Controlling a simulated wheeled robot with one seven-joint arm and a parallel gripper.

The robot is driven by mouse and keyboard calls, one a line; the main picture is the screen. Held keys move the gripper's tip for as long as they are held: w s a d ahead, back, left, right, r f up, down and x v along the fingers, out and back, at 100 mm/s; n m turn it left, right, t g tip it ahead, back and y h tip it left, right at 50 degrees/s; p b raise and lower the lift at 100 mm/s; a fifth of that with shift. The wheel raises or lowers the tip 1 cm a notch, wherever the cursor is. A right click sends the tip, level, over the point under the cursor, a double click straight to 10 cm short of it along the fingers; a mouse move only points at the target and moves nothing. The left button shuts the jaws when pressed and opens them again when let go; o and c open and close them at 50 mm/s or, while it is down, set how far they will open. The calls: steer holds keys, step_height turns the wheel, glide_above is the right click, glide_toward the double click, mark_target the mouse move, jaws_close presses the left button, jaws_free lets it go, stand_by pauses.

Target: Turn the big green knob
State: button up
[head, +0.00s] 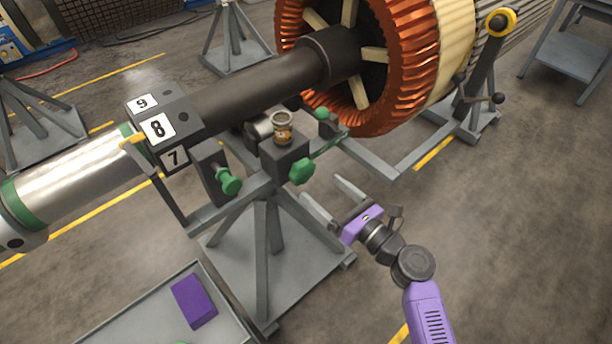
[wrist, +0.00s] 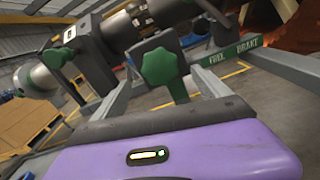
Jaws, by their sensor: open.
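The big green knob (head: 302,171) is lobed and sits on the front of a grey block on the rotor stand. In the wrist view the knob (wrist: 160,68) is near the upper middle, facing me. My gripper (head: 322,189) is open and empty, its two grey fingers pointing up-left toward the knob. In the head view its fingertips are a little below and right of the knob, apart from it. In the wrist view, grey bars that look like the fingers lie on either side below the knob.
Another green knob (head: 230,182) is to the left, and a green handle (head: 322,114) is behind. A small can (head: 282,128) stands on the block. A black shaft (head: 260,88) and copper rotor (head: 392,60) are above. A tray (head: 222,276) with a purple block (head: 194,301) is lower left.

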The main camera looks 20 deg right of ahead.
mark_target(306, 175)
steer(key=shift+x, duration=3.85)
steer(key=shift+f, duration=0.1)
steer(key=c, duration=1.4)
